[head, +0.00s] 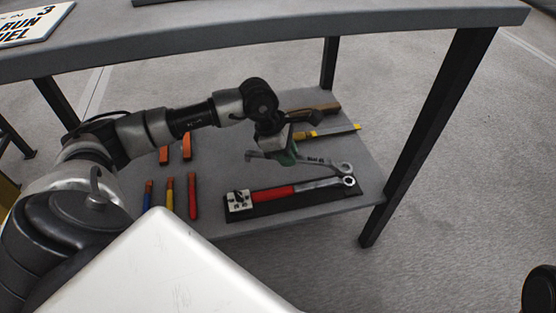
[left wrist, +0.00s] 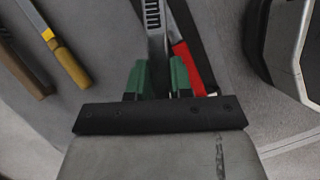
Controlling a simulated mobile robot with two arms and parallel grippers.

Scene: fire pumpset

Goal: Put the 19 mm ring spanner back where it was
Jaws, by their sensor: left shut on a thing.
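The ring spanner (head: 322,162) is a grey metal bar with a ring end at its right. My left gripper (head: 287,154) is shut on it and holds it over the lower shelf of the table, just behind the red-handled tool. Whether it touches the shelf is unclear. In the left wrist view, the green fingertips (left wrist: 158,80) are on either side of the spanner (left wrist: 154,25). Its size marking is not legible. My right gripper is not in view.
A red-handled tool (head: 275,191) lies on a black mat (head: 315,198) at the shelf's front right. Yellow and brown tools (head: 340,130) lie behind. Several tools with coloured handles (head: 170,192) lie at left. The tabletop (head: 270,30) overhangs the shelf; a table leg (head: 425,140) stands at right.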

